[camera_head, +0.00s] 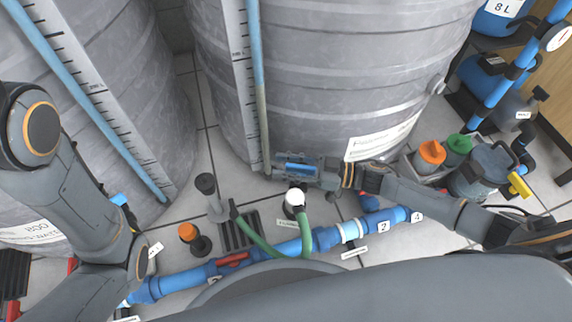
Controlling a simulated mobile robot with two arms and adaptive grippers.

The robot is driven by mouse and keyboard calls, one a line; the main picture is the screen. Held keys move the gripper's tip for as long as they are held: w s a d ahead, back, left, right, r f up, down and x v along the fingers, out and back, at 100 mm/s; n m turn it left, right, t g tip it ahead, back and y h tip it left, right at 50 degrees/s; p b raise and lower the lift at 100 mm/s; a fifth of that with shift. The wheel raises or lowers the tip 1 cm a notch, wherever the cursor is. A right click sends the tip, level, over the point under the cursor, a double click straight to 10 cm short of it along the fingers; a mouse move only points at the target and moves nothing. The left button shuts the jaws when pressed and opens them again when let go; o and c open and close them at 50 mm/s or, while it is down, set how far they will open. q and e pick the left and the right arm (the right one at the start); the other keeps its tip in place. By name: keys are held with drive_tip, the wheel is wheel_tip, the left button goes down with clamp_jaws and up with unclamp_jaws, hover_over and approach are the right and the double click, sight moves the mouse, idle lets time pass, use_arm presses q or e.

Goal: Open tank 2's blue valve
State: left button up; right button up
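The large grey tank (340,65) in the middle back has a clear level tube and a scale strip down its front. A blue valve handle (300,168) shows low at its front; I take it to be tank 2's valve. My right gripper (288,168) reaches in from the right and is at this handle, with grey finger parts around the blue. I cannot tell whether the fingers are closed on it or only beside it. The valve body is mostly hidden by the gripper. My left arm shows at the left, but its gripper is not visible.
Another grey tank (70,60) stands at left, with a small blue part (119,199) near its base. A blue pipe (185,283) with a red handle (232,259) crosses the floor in front.

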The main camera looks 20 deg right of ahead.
sight(312, 167)
clamp_jaws()
drive_tip(key=n+g, duration=0.1)
drive_tip(key=n+g+y, duration=0.1)
drive_tip(key=g, duration=0.1)
drive_tip(key=shift+s+a+b, duration=0.1)
drive_tip(key=shift+s+b, duration=0.15)
drive_tip(key=shift+b, duration=0.05)
drive_tip(key=shift+s+n+g, duration=0.25)
drive_tip(key=shift+n+g, duration=0.35)
drive_tip(key=shift+g, duration=0.3)
unclamp_jaws()
drive_tip(key=d, duration=0.4)
drive_tip(key=s+d, duration=0.1)
drive_tip(key=d, duration=0.3)
drive_tip(key=s+d, duration=0.1)
drive_tip(key=d, duration=0.3)
